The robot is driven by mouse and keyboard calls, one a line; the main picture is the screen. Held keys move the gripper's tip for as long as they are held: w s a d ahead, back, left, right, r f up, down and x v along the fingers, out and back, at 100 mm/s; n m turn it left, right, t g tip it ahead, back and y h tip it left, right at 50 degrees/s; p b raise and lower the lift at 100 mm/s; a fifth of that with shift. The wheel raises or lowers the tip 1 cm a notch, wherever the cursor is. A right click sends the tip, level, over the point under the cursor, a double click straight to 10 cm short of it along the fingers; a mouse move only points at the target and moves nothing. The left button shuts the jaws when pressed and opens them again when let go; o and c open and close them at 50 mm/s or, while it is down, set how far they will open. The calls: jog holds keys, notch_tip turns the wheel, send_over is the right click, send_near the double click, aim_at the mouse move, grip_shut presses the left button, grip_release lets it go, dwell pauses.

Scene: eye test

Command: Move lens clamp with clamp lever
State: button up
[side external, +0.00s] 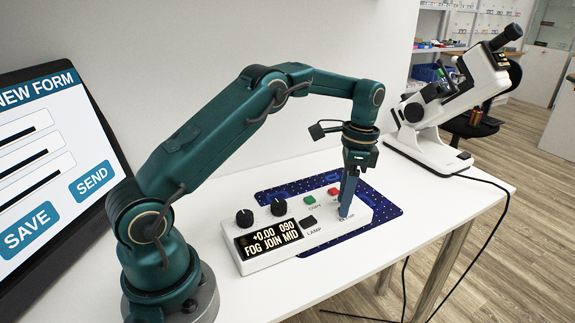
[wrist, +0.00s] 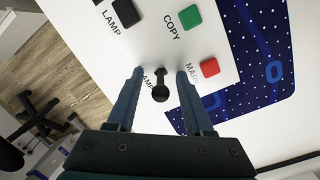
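The clamp lever (wrist: 160,92) is a small black lever with a round knob. It stands on the white control box (side external: 240,258), by a partly covered label ending in "AMP". My gripper (wrist: 160,72) is open, with one finger on each side of the lever and a visible gap to both. In the side view my gripper (side external: 345,214) is down at the box's right end and hides the lever. The white lens instrument (side external: 428,143) stands at the table's back right; its lens clamp is too small to make out surely.
The box carries a black LAMP button (side external: 308,222), a green COPY button (side external: 309,200), a red button (side external: 333,191), two black knobs and a lit display (side external: 268,239). It rests on a blue dotted mat (side external: 385,205). A screen (side external: 50,170) stands left. The table's front right is clear.

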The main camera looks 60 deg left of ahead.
jog(key=shift+w+r, duration=0.15)
jog(key=shift+r, duration=1.15)
jog(key=shift+w+r, duration=0.15)
jog(key=shift+r, duration=1.1)
jog(key=shift+c, duration=0.2)
jog(key=n, duration=0.2)
jog(key=n+t, duration=0.1)
jog(key=n, duration=0.1)
jog(key=shift+s+a+r, duration=0.15)
jog(key=shift+s+r, duration=0.1)
jog(key=shift+f+n, duration=0.3)
jog(key=shift+f, duration=2.25)
grip_shut()
